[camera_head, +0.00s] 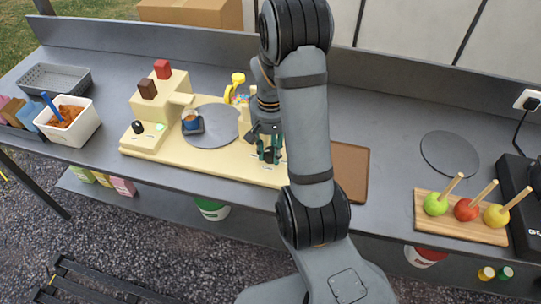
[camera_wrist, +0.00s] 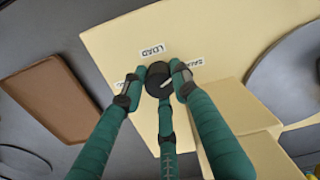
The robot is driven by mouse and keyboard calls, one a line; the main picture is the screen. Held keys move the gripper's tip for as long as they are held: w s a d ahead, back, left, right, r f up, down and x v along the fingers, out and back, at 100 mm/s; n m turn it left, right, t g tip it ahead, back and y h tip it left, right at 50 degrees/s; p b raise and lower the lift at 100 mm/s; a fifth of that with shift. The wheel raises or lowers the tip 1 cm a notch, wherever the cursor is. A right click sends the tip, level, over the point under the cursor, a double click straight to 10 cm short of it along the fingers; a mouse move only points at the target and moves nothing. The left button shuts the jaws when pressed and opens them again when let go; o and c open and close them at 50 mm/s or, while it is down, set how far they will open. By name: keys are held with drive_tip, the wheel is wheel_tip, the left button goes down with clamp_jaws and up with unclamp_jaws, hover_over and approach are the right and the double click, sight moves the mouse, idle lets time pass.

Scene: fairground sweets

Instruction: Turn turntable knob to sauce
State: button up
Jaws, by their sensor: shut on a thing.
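The turntable knob (camera_wrist: 155,72) is a small black round knob with a white pointer mark, on the cream machine base. In the wrist view its pointer slants to the lower right. A label (camera_wrist: 152,48) that seems to read LOAD lies above it; two more labels, partly hidden by my fingers, lie at its left and right (camera_wrist: 196,63). My gripper (camera_wrist: 156,84) has its teal fingers closed around the knob.
A small blue-and-brown item (camera_head: 192,120) in a dark holder sits at the turntable's left edge. A second black knob (camera_head: 138,127) is on the left step. A brown board (camera_head: 350,170) lies right of the base. Candy apples (camera_head: 466,209) stand on a wooden board far right.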

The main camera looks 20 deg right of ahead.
sight(270, 151)
drive_tip(key=m+b, duration=0.2)
drive_tip(key=m, duration=0.2)
drive_tip(key=shift+m+b, duration=0.3)
drive_tip(key=shift+b, duration=0.05)
idle(0.4)
drive_tip(key=o, duration=1.1)
drive_tip(key=shift+o, duration=0.2)
wheel_tip(270, 151, up, 12)
